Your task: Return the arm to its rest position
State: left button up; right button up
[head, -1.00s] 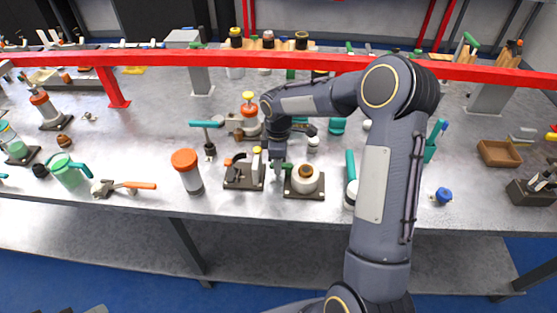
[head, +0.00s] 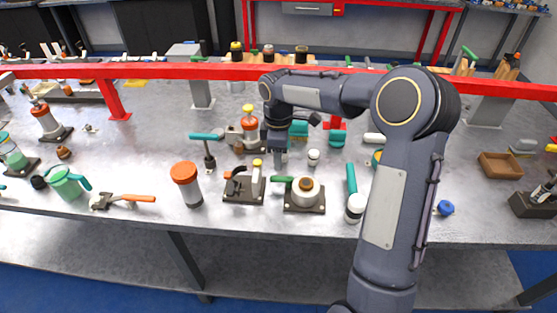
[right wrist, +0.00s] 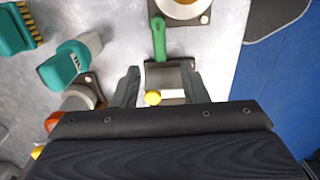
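My right arm (head: 388,205) reaches over the bench from the right side of the head view and bends back left at its elbow. My right gripper (head: 279,161) hangs fingers down above the bench, behind two small dark stands. In the right wrist view the right gripper (right wrist: 158,85) has its fingers apart with nothing held between them. Beyond the fingers lies a dark stand with a white, yellow-capped piece (right wrist: 153,98). A green-handled tool (right wrist: 159,38) lies just past the fingertips. My left gripper does not show.
The bench (head: 140,160) carries an orange-capped cylinder (head: 186,184), a dark stand (head: 243,190), and a stand with a white ring (head: 305,192). A red rail (head: 200,71) crosses behind. A brown tray (head: 500,165) sits right of the arm.

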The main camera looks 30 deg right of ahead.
dwell(0.4)
jog(key=s+a+r+m+t+y, duration=0.15)
jog(key=s+r+m, duration=0.25)
jog(key=s, duration=0.6)
jog(key=s+a+r+m+t+y, duration=0.15)
jog(key=s+r+m, duration=0.3)
jog(key=s, duration=0.55)
jog(key=s+a+f+m+t, duration=0.2)
jog(key=s+a+f+m, duration=0.1)
jog(key=s+m, duration=0.2)
jog(key=s, duration=0.2)
jog(key=shift+s+a+t+y, duration=0.3)
jog(key=shift+s+a+y, duration=0.1)
